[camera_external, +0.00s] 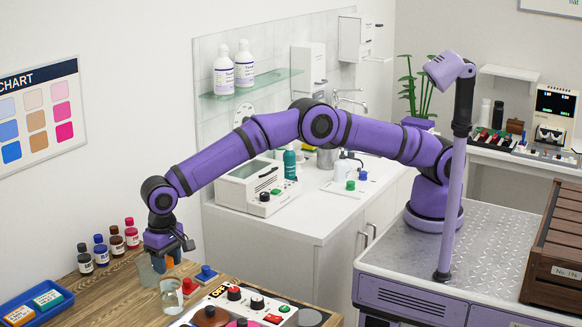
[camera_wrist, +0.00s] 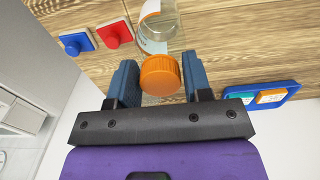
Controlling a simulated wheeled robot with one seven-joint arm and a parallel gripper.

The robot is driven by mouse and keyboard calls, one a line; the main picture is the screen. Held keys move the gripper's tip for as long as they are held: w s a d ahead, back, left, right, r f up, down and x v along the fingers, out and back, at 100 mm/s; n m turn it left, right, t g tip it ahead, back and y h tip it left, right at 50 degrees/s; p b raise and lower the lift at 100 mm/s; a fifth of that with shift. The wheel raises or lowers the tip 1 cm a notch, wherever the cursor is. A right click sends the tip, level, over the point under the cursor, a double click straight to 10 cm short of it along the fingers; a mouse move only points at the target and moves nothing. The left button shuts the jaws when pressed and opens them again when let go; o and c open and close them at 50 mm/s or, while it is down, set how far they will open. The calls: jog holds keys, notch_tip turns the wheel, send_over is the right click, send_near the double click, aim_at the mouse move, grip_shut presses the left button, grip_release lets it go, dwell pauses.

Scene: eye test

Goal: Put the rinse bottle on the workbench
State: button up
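The rinse bottle, which I take to be the thing with the orange cap (camera_wrist: 160,75), is between my gripper's two blue fingers (camera_wrist: 161,82) in the wrist view. Both fingers appear to press its sides. In the external view my gripper (camera_external: 168,256) points down over the wooden workbench (camera_external: 98,290), with orange showing at the fingers.
Red (camera_external: 189,286) and blue (camera_external: 206,273) blocks and a white control panel (camera_external: 222,309) are close on the right. A blue tray (camera_external: 62,302) is at left. Several small bottles (camera_external: 117,243) line the wall. Bare wood lies between tray and glass.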

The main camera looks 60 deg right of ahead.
jog(key=shift+o, duration=1.1)
jog(key=shift+r, duration=0.1)
notch_tip(320, 180, up, 12)
jog(key=shift+r, duration=0.15)
